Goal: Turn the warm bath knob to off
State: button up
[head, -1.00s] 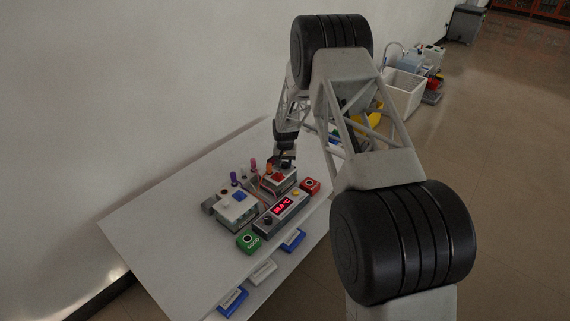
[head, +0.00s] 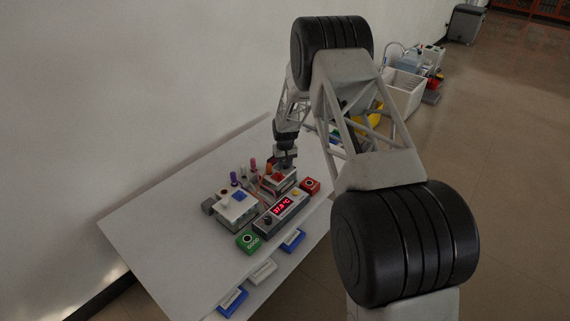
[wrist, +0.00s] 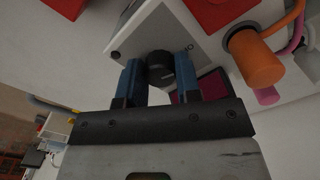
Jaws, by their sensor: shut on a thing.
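The warm bath is a pale box with a red top (head: 280,178), at the far end of the equipment on the table. In the wrist view its light side panel (wrist: 130,42) carries a round black knob (wrist: 160,66), with a small mark beside it. My gripper (head: 287,163) is down at the far side of the bath. In the wrist view its blue fingers (wrist: 159,78) lie on either side of the knob and are shut on it. The knob's pointer is hard to make out, and the head view hides the knob.
A controller with a red lit readout (head: 287,205) stands in front, between a green block (head: 249,240) and a red block (head: 310,186). A rack with a white top (head: 237,207) is to the left. Orange (wrist: 255,58) and pink capped tubes with cables stand close to my gripper.

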jog(key=o, duration=0.9)
jog(key=shift+r, duration=0.1)
jog(key=shift+r, duration=3.85)
